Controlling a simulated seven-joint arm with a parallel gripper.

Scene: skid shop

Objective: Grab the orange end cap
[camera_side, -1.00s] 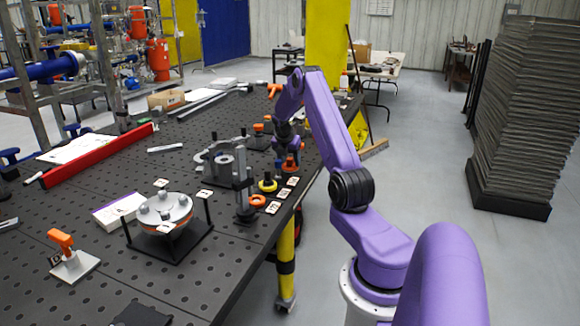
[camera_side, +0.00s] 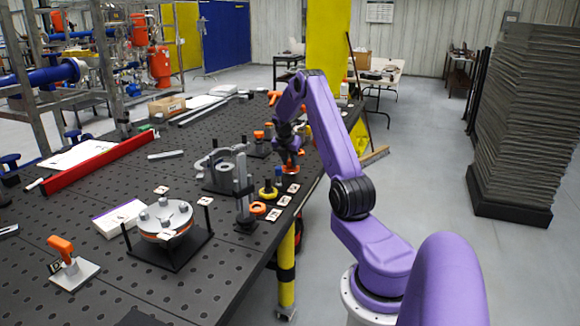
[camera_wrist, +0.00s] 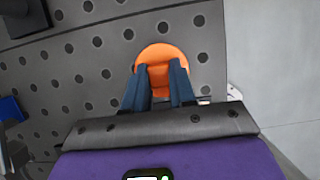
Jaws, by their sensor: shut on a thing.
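The orange end cap (camera_wrist: 161,54) shows in the wrist view as a round orange flange with a narrower raised part. My gripper (camera_wrist: 160,78) has its two blue-grey fingers on either side of that raised part and is shut on it. In the side view, the orange end cap (camera_side: 291,170) is at the right edge of the table, under my gripper (camera_side: 290,160). I cannot tell whether the cap touches the tabletop or is slightly raised.
A red bar (camera_side: 95,168) lies at the left. The table edge is close on the right.

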